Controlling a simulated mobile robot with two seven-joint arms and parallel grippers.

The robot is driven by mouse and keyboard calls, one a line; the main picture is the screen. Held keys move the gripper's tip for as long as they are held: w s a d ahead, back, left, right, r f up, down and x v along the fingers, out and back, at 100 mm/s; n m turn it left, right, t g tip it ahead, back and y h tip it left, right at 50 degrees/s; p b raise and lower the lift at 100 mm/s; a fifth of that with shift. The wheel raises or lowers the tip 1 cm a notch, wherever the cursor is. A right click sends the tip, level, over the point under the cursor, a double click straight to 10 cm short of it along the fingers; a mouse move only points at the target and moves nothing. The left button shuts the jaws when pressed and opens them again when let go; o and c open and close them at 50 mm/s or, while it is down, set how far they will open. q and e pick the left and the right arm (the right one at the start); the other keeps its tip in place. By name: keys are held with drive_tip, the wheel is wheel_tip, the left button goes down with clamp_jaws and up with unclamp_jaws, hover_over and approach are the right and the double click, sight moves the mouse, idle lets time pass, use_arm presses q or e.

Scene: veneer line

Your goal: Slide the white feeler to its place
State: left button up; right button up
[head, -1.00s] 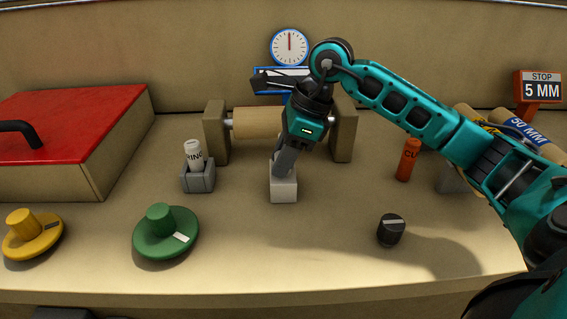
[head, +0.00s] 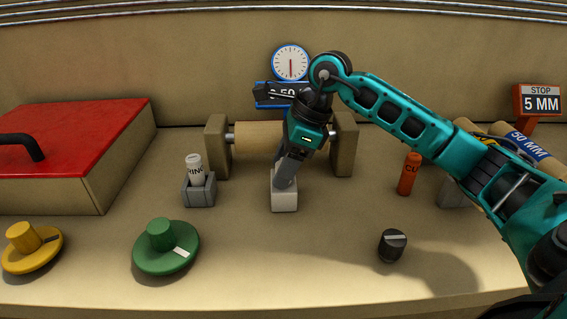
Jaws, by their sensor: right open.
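The white feeler (head: 284,201) is a pale block standing on the bench in front of the wooden roller (head: 258,143). My right gripper (head: 284,184) points down at the feeler, with its fingers at the block's top. It is open, and the picture does not show clearly whether the fingers straddle the block or touch it. The feeler's place is not clearly marked. My left gripper is out of view.
A round dial (head: 291,62) and a partly hidden blue display (head: 268,95) are behind. A grey holder with a white cylinder (head: 195,170) stands left, an orange cylinder (head: 409,174) right.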

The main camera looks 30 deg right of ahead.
drive_tip(key=p+v, duration=0.1)
drive_tip(key=v, duration=1.2)
drive_tip(key=shift+a, duration=0.15)
